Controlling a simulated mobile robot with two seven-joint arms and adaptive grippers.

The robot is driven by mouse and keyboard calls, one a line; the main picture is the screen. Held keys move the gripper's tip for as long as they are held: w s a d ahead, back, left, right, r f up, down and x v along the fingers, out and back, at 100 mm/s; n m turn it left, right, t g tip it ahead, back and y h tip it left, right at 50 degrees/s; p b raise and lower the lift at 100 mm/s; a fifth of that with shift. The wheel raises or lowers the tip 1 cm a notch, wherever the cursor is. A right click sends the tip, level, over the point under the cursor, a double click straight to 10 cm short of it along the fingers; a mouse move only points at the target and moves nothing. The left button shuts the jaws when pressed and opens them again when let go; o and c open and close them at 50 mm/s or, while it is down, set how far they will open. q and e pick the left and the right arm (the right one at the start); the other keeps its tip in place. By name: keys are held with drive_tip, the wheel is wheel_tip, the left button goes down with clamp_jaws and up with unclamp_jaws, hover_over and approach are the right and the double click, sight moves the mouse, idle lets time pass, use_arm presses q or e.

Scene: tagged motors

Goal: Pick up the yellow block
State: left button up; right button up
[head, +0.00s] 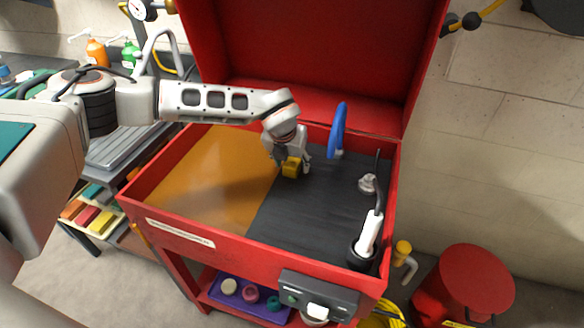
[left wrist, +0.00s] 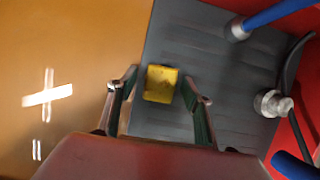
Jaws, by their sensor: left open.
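The yellow block (head: 291,167) lies in the red bin, on the dark grey half of its floor near the border with the orange half. My left gripper (head: 290,168) is over the block, and its fingers partly hide it. In the left wrist view the yellow block (left wrist: 160,84) shows between the two spread fingertips, nearer the left one. The left gripper (left wrist: 159,88) is open, and gaps show between both fingers and the block. My right gripper is in neither view.
The red bin (head: 190,249) has raised walls and an upright lid behind. A blue rod (head: 338,128), a metal fitting (head: 368,184) and a white brush-like tool (head: 369,233) stand to the right of the block. The orange floor (head: 206,182) is clear.

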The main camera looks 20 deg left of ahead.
use_arm(q)
drive_tip(key=shift+w+f, duration=0.15)
drive_tip(key=shift+f, duration=0.2)
drive_tip(key=c, duration=1.4)
drive_tip(key=shift+r, duration=0.15)
clamp_jaws()
